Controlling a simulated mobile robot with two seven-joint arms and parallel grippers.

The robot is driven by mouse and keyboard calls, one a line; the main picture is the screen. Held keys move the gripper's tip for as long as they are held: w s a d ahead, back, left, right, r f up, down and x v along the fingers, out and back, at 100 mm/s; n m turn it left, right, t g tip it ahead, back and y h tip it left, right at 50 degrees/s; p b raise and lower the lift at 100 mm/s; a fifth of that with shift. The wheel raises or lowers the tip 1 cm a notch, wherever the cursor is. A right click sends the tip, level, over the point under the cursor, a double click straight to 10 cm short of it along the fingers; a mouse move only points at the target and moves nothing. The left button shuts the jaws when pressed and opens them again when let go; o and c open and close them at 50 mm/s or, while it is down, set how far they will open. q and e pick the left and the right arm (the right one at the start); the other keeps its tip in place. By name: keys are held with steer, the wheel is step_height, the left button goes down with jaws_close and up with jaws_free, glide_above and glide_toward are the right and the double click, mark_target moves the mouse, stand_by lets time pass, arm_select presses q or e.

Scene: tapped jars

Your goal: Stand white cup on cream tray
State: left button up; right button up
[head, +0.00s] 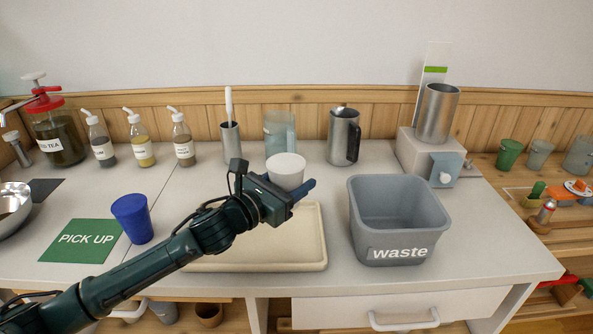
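The white cup (286,166) is upright in the middle of the head view, its lower part hidden behind my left gripper. The cream tray (316,258) lies flat on the counter below and in front of it, partly covered by my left arm. My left gripper (304,190) is at the cup's lower front, with one dark blue finger showing across its lower right. The other finger is hidden, so I cannot tell whether the gripper is closed on the cup. Whether the cup's base touches anything is also hidden. My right gripper is not in view.
A grey waste bin (398,252) stands right of the tray. A blue cup (132,218) stands left, beside the green PICK UP mat (82,241). Behind are a steel cylinder (230,143), a clear container (280,130) and a steel jug (343,136). Labelled bottles stand back left.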

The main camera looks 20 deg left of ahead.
mark_target(292, 230)
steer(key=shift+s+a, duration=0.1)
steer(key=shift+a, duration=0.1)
